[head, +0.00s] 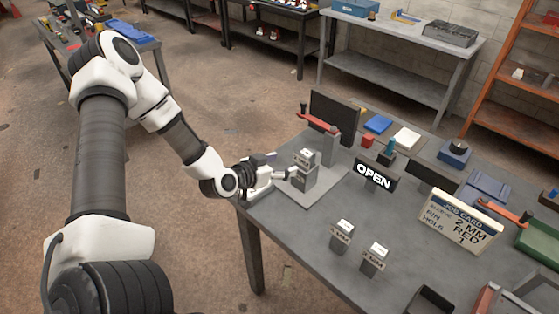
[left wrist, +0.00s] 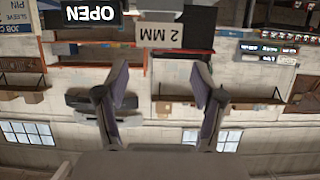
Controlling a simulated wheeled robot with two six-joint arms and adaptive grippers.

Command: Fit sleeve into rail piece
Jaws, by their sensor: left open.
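A small grey block with a white label (head: 303,157) stands upright on a grey plate (head: 318,190) near the bench's left edge. In the left wrist view, which is upside down, its label (left wrist: 173,36) reads 2 MM. My left gripper (head: 284,174) is open just left of this block. In the left wrist view its fingers (left wrist: 160,78) are spread, with the label beyond their tips. Two similar labelled blocks, one left (head: 342,236) and one right (head: 374,259), stand nearer the front. I cannot tell which part is the sleeve or the rail piece. My right gripper is out of view.
A job card (head: 460,219) shows 2 MM, RED and 1. An OPEN sign (head: 375,176) stands mid-bench. A red-handled clamp (head: 318,123) and dark panel (head: 332,112) are behind the plate.

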